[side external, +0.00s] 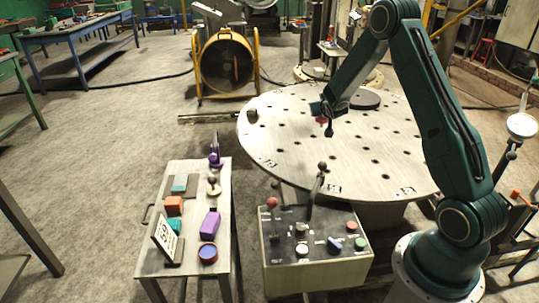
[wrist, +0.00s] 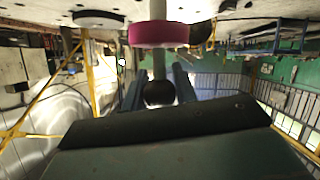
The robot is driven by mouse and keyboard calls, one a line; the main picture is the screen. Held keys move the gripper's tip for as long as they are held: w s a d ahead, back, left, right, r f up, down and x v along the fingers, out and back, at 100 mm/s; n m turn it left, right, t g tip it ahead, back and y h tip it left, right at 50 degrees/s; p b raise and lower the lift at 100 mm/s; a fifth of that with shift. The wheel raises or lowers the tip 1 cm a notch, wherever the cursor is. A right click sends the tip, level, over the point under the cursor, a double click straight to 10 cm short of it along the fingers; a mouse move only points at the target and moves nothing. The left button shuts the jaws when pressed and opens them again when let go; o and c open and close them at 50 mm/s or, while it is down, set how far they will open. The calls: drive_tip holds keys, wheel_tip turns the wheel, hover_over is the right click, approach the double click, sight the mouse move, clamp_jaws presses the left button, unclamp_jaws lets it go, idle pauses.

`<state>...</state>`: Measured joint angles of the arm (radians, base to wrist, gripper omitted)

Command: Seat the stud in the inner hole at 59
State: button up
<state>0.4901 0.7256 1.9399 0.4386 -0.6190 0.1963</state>
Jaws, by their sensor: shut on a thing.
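My gripper (side external: 326,118) hangs above the round pale table (side external: 290,146), over its left-middle part. It is shut on the stud, with the dark jaws around the stud's dark ball knob (wrist: 158,94) in the wrist view. The stud has a magenta collar (wrist: 163,34) and a grey shank beyond it. The table top has rings of dark holes. Labels lie along its near rim, too small to read. I cannot tell which hole lies under the stud.
A dark hub disc (side external: 366,99) sits on the table, and a dark knob (side external: 251,115) stands at its left edge. A control box (side external: 315,250) with levers stands in front. A cart (side external: 190,265) at left holds several objects and a card reading 59 (side external: 165,238).

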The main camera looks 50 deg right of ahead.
drive_tip(key=s+d+m+g+h, duration=0.2)
drive_tip(key=s+d, duration=0.2)
drive_tip(key=d, duration=0.3)
wheel_tip(320, 180, down, 8)
drive_tip(key=shift+w+r, duration=0.2)
drive_tip(key=shift+w, duration=0.05)
drive_tip(key=shift+f, duration=0.15)
drive_tip(key=shift+f, duration=2.95)
drive_tip(key=shift+f, duration=2.35)
drive_tip(key=o, duration=0.7)
drive_tip(key=shift+o, duration=0.2)
drive_tip(key=shift+r, duration=0.2)
